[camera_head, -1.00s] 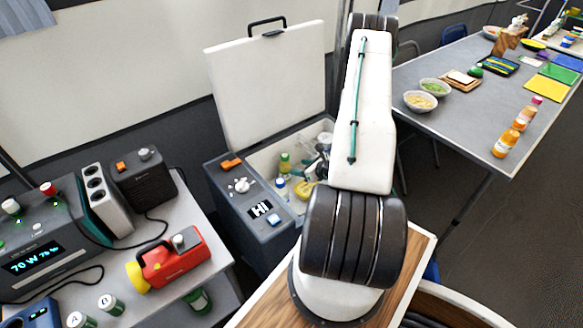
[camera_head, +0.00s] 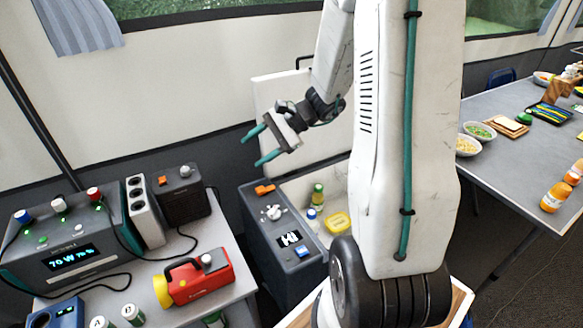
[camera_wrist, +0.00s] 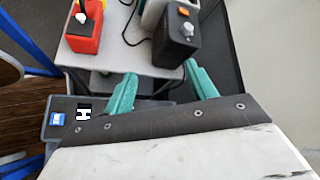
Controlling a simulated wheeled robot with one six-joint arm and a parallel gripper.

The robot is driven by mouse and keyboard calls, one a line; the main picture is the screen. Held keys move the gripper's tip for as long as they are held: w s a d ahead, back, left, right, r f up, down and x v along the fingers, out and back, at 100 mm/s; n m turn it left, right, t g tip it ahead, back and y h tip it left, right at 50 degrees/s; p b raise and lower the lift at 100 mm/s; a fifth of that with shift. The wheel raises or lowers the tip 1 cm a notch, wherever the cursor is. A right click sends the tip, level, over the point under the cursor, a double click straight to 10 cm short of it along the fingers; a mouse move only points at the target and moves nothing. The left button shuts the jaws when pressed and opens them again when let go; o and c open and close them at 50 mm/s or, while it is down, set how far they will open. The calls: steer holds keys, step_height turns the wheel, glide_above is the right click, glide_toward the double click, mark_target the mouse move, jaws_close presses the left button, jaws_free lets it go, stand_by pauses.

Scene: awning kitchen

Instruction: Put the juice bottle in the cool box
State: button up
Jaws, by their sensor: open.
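The grey cool box (camera_head: 258,230) stands open, its white lid (camera_head: 270,90) raised behind it. Inside are a green-capped bottle (camera_head: 318,195), a blue-capped bottle (camera_head: 312,217) and a yellow tub (camera_head: 338,222). My gripper (camera_head: 255,149) is open and empty, raised in front of the lid and above the box's control panel. In the wrist view my gripper's green fingers (camera_wrist: 160,71) are apart with nothing between them. My arm hides the box's right part.
A side table at the left holds a red and yellow lamp (camera_head: 200,278), a power station (camera_head: 70,255) and a black speaker (camera_head: 184,195). A long grey table (camera_head: 500,130) at the right bears bowls and other food items.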

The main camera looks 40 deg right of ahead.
steer(key=s+a+r+n+g+h, duration=0.1)
steer(key=s+a+r+n+g, duration=0.2)
steer(key=s+a+r+n, duration=0.3)
steer(key=s+a+r+n+h, duration=0.1)
steer(key=s+r+n+h, duration=0.1)
steer(key=s, duration=0.4)
steer(key=s+a+r+n+h, duration=0.2)
steer(key=s+r+n+h, duration=0.1)
steer(key=s, duration=0.3)
steer(key=s+a+r+n+g+h, duration=0.1)
steer(key=s+r+n+h, duration=0.1)
steer(key=s+n+h, duration=0.2)
steer(key=shift+s+a+r+n, duration=0.3)
steer(key=shift+s+n, duration=0.3)
steer(key=shift+s, duration=0.35)
steer(key=shift+d, duration=0.1)
